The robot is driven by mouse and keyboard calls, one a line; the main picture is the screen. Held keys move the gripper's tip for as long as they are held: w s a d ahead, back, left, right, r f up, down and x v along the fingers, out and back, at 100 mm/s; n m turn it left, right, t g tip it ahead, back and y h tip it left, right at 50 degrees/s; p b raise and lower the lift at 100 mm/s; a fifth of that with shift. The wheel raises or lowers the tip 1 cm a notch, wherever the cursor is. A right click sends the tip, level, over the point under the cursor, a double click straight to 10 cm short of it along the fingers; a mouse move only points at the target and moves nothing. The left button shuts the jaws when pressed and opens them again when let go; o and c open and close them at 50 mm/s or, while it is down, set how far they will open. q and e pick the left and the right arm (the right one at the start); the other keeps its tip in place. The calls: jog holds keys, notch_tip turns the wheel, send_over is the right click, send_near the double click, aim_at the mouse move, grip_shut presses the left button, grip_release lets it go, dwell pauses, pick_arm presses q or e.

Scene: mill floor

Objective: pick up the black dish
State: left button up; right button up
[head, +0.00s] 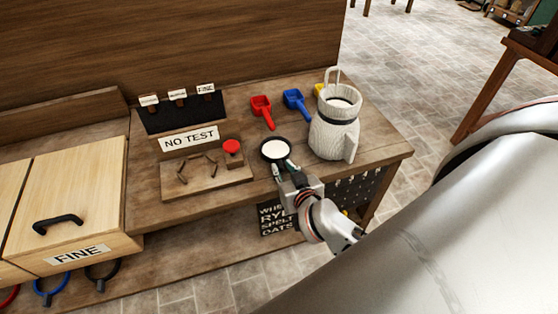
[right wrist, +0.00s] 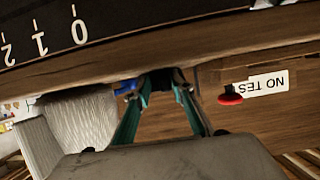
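The black dish (head: 275,150) is round with a white inside and shows near the front edge of the workbench in the head view. My right gripper (head: 283,166) reaches it from the front, with its teal fingertips at the dish's near rim. In the right wrist view, the two fingers of my right gripper (right wrist: 164,80) lean inward and stay apart, with a dark shape between their tips. I cannot tell whether they press on the dish or whether it is clear of the bench. My left gripper is not in view.
A pale ribbed jug (head: 333,135) stands close to the dish's right. A red button (head: 232,147) and a NO TEST sign (head: 189,138) are to its left. A red scoop (head: 262,112) and a blue scoop (head: 296,104) lie behind. A FINE drawer box (head: 72,200) stands far left.

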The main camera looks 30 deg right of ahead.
grip_shut()
